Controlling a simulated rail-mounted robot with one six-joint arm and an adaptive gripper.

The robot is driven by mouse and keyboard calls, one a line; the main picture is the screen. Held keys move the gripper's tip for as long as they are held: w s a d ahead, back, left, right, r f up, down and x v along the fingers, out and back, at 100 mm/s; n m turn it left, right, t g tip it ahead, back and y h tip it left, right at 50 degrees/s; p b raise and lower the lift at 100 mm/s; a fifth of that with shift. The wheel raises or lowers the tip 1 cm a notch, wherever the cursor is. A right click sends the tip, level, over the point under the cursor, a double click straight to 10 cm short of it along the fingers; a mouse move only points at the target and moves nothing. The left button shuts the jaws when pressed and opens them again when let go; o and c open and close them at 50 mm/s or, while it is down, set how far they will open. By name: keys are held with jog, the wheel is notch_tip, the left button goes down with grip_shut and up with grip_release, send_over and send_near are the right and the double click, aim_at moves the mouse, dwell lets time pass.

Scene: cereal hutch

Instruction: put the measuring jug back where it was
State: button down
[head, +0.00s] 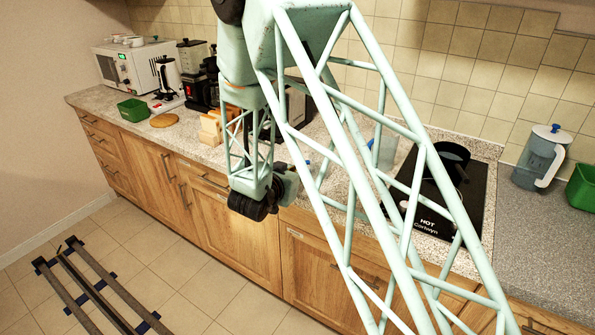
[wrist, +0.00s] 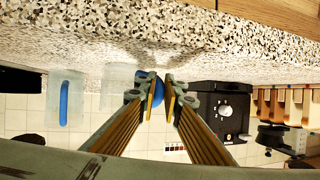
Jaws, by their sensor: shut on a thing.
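In the wrist view, which is upside down, my gripper (wrist: 160,92) is shut on a blue handle (wrist: 156,90). The handle appears to belong to a clear measuring jug (wrist: 118,88) just left of the fingers. The jug's base is near the speckled counter; I cannot tell whether it touches. A second clear vessel (wrist: 54,98) with a blue strip stands further left. In the head view my fingers are hidden behind my wrist, and a bit of blue (head: 307,166) shows beside it. A clear vessel (head: 385,150) with blue shows behind my arm's lattice.
A black pot (head: 450,158) stands on the black hob (head: 462,195) marked HOT. A filter pitcher (head: 540,160) and green bin (head: 582,186) are at the right. A black machine (wrist: 222,108) is right of the gripper in the wrist view. Wooden blocks (head: 211,128) stand left of my arm.

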jog(key=c, duration=2.8)
grip_release()
jog(key=shift+r, duration=0.15)
jog(key=shift+p+v, duration=0.95)
jog(key=shift+v, duration=5)
jog(key=shift+s, duration=0.1)
jog(key=shift+c, duration=1)
